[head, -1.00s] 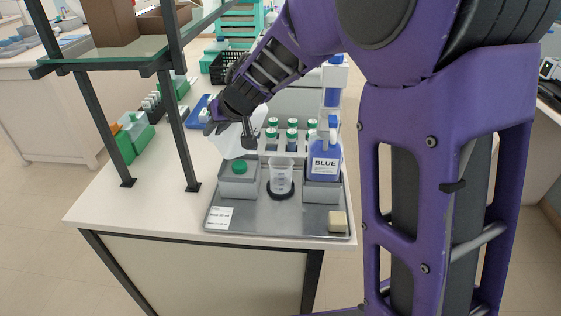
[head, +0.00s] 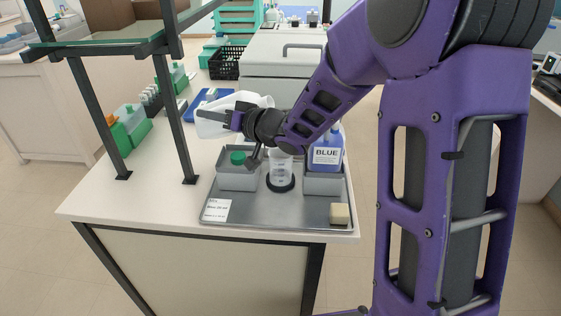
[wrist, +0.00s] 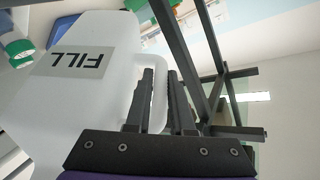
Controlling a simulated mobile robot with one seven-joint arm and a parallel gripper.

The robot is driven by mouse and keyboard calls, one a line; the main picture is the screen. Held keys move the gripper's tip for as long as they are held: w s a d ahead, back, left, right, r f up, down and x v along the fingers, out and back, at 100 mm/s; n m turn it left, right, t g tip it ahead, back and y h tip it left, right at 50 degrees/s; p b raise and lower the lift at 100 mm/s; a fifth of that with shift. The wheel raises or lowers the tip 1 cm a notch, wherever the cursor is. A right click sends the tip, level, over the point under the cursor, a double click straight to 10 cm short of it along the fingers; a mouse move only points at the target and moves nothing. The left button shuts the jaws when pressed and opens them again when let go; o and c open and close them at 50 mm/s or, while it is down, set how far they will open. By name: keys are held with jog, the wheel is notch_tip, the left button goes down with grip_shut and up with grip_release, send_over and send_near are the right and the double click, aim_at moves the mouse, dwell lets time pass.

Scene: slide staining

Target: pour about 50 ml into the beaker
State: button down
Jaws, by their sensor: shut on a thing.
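My gripper (head: 216,117) is shut on the handle of a white jug (head: 255,99), which is held tilted well over, near its side, above the tray. The wrist view shows the jug's FILL label (wrist: 78,61) upside down and the fingers (wrist: 163,100) at the handle. The clear beaker (head: 280,172) stands upright in a dark ring on the metal tray (head: 275,212). It is lower and to the right of the jug, partly hidden by my wrist. No liquid stream is visible, and the beaker's level is too small to read.
A green-capped bottle (head: 238,158) sits in a grey holder left of the beaker. A bottle marked BLUE (head: 327,155) stands in another holder on the right. A sponge-like block (head: 340,213) and a white card (head: 216,210) lie on the tray. Shelf posts (head: 175,105) rise at the left.

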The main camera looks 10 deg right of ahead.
aim_at(220, 127)
jog(key=f+b, duration=0.1)
jog(key=b, duration=0.1)
jog(key=f+t+y+b, duration=0.1)
jog(key=b, duration=0.2)
jog(key=shift+d+f+n+y+b, duration=0.2)
jog(key=shift+f+n+y+b, duration=0.05)
jog(key=shift+n+y+b, duration=0.1)
jog(key=shift+d+r+n+y+p, duration=0.35)
jog(key=shift+r+n+y+p, duration=0.15)
jog(key=shift+r, duration=0.3)
jog(key=shift+s+d+f+n+t+y+b, duration=0.15)
jog(key=shift+f+n+y+b, duration=0.1)
jog(key=shift+n+y, duration=0.3)
jog(key=shift+s+d+f+n+t+y+b, duration=0.15)
jog(key=shift+f+n+y+b, duration=0.1)
jog(key=shift+n+y, duration=0.2)
jog(key=shift+y, duration=0.25)
jog(key=shift+s+f+y, duration=0.15)
jog(key=shift+f+y, duration=0.15)
jog(key=shift+f, duration=0.15)
jog(key=shift+w+a, duration=0.2)
